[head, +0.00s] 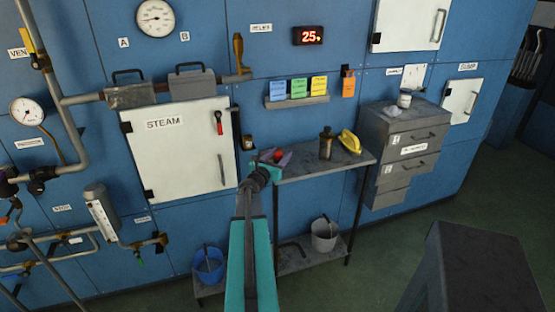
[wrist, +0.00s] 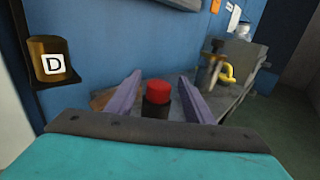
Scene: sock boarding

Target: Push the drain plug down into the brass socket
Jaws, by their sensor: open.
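The plug (wrist: 158,90) has a red top and a dark body. It is between my gripper's two purple fingers in the wrist view, and its red top also shows in the head view (head: 277,154). My gripper (wrist: 160,78) is open, with a gap visible beside the plug. Its lower part is hidden behind my gripper body. A brass cup marked D (wrist: 52,60), which looks like the socket, sits on a dark bracket on the blue wall, left of the fingers. It appears small in the head view (head: 248,142). The plug is apart from it.
The narrow grey table (head: 310,168) holds a dark bottle (head: 326,144) and a yellow object (head: 350,141) to the right. Buckets (head: 324,235) stand on its lower shelf. A white STEAM door (head: 180,153) is left of the cup. Grey drawers (head: 397,128) stand at right.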

